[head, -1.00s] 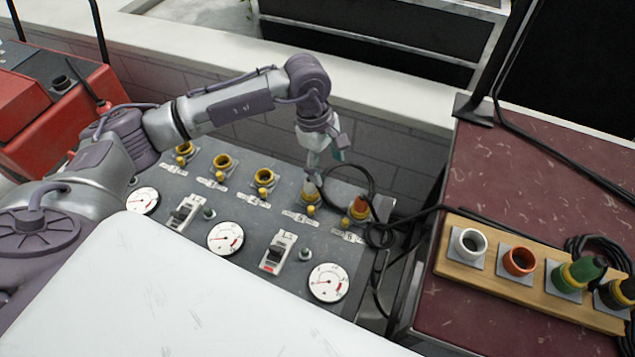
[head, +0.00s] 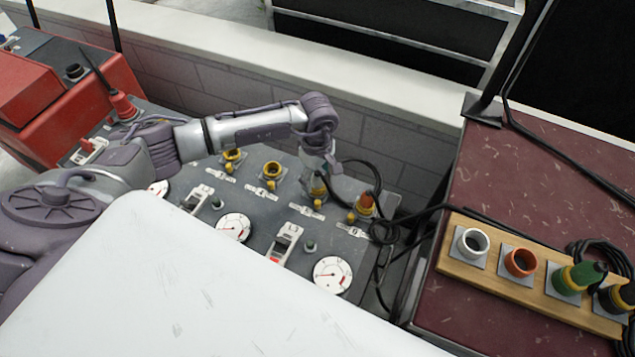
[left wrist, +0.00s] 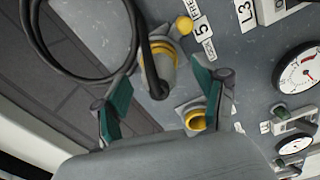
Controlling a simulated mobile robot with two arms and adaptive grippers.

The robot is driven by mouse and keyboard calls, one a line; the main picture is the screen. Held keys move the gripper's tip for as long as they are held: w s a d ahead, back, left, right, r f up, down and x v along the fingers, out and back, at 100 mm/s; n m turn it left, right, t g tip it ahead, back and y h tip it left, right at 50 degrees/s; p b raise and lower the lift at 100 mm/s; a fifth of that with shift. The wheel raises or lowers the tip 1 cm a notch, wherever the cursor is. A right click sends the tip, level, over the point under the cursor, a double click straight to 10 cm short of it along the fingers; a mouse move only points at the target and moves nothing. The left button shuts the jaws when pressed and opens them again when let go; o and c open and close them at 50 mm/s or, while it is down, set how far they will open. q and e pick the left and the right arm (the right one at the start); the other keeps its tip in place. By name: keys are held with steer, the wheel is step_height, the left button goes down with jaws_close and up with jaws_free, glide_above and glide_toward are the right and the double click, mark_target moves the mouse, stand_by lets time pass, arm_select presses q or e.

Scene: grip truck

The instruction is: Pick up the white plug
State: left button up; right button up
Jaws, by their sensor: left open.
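The white plug (left wrist: 161,66) is seated in a socket on the grey control panel, its yellow ring and black cable showing in the left wrist view. In the head view the plug (head: 317,187) is partly hidden below my left gripper (head: 325,166). My left gripper (left wrist: 157,82) is open, with its green-padded fingers spread to either side of the plug in the left wrist picture. I cannot tell how far above the plug they are. My right gripper is not in view.
An orange-red plug (head: 365,204) sits beside it on the panel. Empty yellow sockets (head: 272,171), switches and dials (head: 332,274) fill the panel. A black cable loop (left wrist: 75,50) lies close by. A wooden socket board (head: 490,284) stands on the dark red surface at right.

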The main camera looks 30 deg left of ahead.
arm_select(q)
steer(key=shift+f, duration=1.15)
steer(key=c, duration=1.3)
steer(key=shift+r, duration=0.1)
